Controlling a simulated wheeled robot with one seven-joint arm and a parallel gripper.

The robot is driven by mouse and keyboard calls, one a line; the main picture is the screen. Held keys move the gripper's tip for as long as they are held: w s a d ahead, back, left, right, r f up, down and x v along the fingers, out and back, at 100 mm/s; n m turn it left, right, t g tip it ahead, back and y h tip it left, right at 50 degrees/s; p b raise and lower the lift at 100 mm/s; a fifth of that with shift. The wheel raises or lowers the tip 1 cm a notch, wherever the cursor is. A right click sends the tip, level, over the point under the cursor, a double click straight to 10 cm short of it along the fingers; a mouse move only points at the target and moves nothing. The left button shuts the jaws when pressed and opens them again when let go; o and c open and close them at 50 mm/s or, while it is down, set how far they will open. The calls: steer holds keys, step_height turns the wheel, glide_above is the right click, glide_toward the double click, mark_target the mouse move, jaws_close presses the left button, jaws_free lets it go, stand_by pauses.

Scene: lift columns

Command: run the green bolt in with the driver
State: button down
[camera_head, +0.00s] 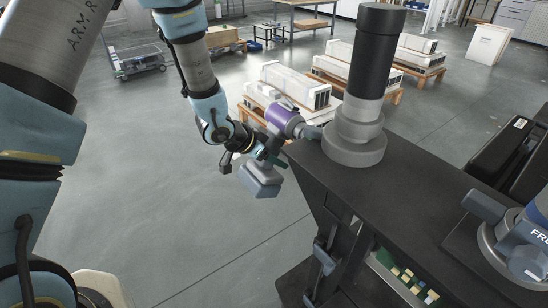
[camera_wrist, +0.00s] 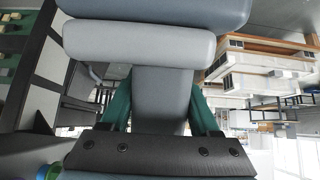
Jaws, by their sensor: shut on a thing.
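The driver (camera_head: 284,121) has a purple body, a grey nose pointing right and a grey block at its foot. My gripper (camera_head: 266,157) is shut on the driver's handle, beside the left corner of the dark bench. In the wrist view, green fingers of my gripper (camera_wrist: 160,112) stand on both sides of the grey handle (camera_wrist: 160,95). The driver's nose is close to the grey stepped base of a column (camera_head: 354,139); I cannot tell whether they touch. I cannot make out the green bolt in the head view. A small green and blue part shows at the wrist view's lower left; I cannot tell what it is.
The dark bench (camera_head: 432,200) runs toward the lower right, with a green tray (camera_head: 405,276) of small parts below it. A blue-grey machine (camera_head: 520,240) and black cases stand at the right. Pallets of white boxes (camera_head: 295,86) lie behind.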

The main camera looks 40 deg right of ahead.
steer(key=shift+s, duration=1.25)
stand_by(3.2)
steer(key=shift+r, duration=0.1)
steer(key=shift+w+d+p, duration=0.15)
steer(key=shift+w+p, duration=1.15)
steer(key=shift+w, duration=1.25)
steer(key=shift+w+d+p, duration=0.15)
steer(key=shift+w+p, duration=1.25)
steer(key=shift+w, duration=0.6)
